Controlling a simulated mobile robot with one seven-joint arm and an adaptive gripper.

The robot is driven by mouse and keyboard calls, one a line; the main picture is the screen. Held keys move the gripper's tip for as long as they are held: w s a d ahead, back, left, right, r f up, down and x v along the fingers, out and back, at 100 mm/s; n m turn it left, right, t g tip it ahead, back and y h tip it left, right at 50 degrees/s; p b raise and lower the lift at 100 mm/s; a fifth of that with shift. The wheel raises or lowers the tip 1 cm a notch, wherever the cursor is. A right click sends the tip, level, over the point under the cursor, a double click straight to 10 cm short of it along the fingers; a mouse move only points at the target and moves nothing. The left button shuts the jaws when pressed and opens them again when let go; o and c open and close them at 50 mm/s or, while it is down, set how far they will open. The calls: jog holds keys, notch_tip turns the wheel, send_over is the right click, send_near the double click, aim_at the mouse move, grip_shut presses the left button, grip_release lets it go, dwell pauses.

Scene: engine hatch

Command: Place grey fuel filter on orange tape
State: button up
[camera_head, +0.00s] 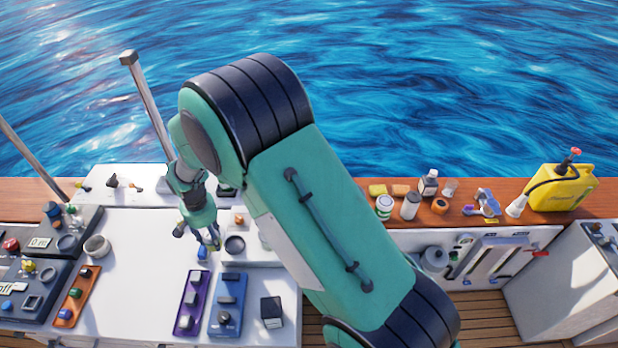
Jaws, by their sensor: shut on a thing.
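My gripper (198,238) points down over the white hatch top at the left, between the bowl and the dark ring. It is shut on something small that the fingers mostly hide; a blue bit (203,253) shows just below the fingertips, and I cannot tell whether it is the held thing. An orange roll of tape (440,206) with a dark centre lies on the wooden ledge at the right. A grey cylinder (410,206), perhaps the fuel filter, stands upright to its left, apart from it.
The ledge also holds a green-and-white can (384,206), a dark-capped bottle (429,182), a sponge (377,190) and a yellow jerrycan (562,187). Purple (190,312) and blue (227,308) panels lie near the gripper. My arm crosses the middle, hiding part of the ledge.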

jog(key=w+d+m, duration=0.1)
jog(key=w+d, duration=0.4)
jog(key=w+d+m+b, duration=0.1)
jog(key=w+d, duration=0.4)
jog(key=d, duration=0.1)
jog(key=shift+m, duration=0.9)
jog(key=w+d, duration=0.2)
jog(key=d, duration=0.1)
jog(key=w+d+b, duration=0.1)
jog(key=w+d, duration=0.1)
jog(key=d, duration=0.2)
jog(key=w+d, duration=0.2)
jog(key=d, duration=0.2)
jog(key=shift+w, duration=0.4)
jog(key=w+d+m+b, duration=0.15)
jog(key=w+d, duration=0.25)
jog(key=d, duration=0.9)
jog(key=w+d+m+b, duration=0.15)
jog(key=w+d, duration=0.25)
jog(key=d, duration=1)
jog(key=s+d+m+b, duration=0.1)
jog(key=s+d+m, duration=0.2)
jog(key=d, duration=1.6)
jog(key=s+d+m+b, duration=0.2)
jog(key=s+d+m, duration=0.1)
jog(key=d, duration=1.7)
notch_tip(320, 180, down, 13)
jog(key=shift+a+f, duration=0.15)
jog(key=shift+a, duration=0.1)
